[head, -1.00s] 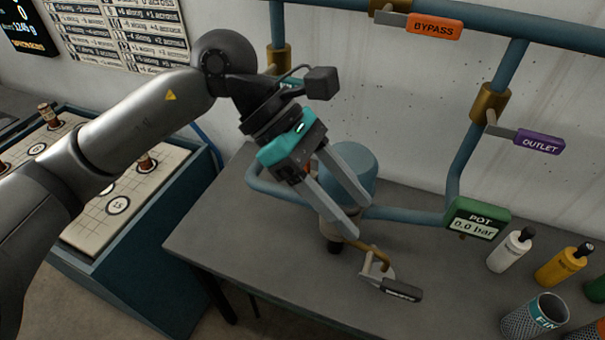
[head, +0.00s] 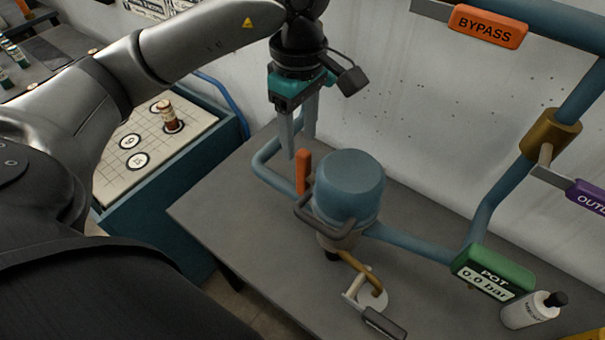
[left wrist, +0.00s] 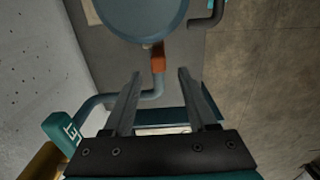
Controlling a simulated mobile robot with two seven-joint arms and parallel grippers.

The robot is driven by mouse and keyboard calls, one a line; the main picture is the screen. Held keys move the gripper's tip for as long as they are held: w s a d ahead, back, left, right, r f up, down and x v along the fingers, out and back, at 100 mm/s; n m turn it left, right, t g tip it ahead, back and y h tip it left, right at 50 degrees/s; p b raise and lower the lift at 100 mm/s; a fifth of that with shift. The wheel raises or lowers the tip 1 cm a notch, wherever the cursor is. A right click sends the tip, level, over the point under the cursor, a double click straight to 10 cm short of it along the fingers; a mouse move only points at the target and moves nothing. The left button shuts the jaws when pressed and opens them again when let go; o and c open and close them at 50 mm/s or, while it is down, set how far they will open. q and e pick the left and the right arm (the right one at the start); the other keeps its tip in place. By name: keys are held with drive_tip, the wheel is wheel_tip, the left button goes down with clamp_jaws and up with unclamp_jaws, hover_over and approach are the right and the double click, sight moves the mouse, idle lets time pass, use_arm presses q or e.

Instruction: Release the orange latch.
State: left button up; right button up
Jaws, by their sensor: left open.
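The orange latch (head: 303,172) is a short upright bar at the left side of the blue pot (head: 348,185). In the left wrist view the latch (left wrist: 158,58) shows beside the pot's round lid (left wrist: 143,12), just beyond and between my fingertips. My left gripper (head: 300,148) points down at the latch, just above and behind it in the head view. It is open and empty, and its two fingers (left wrist: 158,75) are apart in the wrist view. I cannot tell whether a finger touches the latch. My right gripper is not in view.
A dark handle (head: 325,222) curves around the pot's front. Blue pipes run beside the pot to a green gauge reading 0.0 bar (head: 493,272). A black-gripped valve lever (head: 380,323) is in front. The table's left part (head: 225,210) is clear.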

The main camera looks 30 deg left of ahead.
sight(300, 177)
use_arm(q)
wheel_tip(300, 177, down, 10)
drive_tip(key=shift+r, duration=0.1)
drive_tip(key=shift+w+f, duration=0.1)
drive_tip(key=shift+f, duration=0.5)
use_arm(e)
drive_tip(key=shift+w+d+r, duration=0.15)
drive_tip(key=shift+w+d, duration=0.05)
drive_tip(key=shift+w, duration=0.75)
use_arm(q)
drive_tip(key=shift+c, duration=0.4)
clamp_jaws()
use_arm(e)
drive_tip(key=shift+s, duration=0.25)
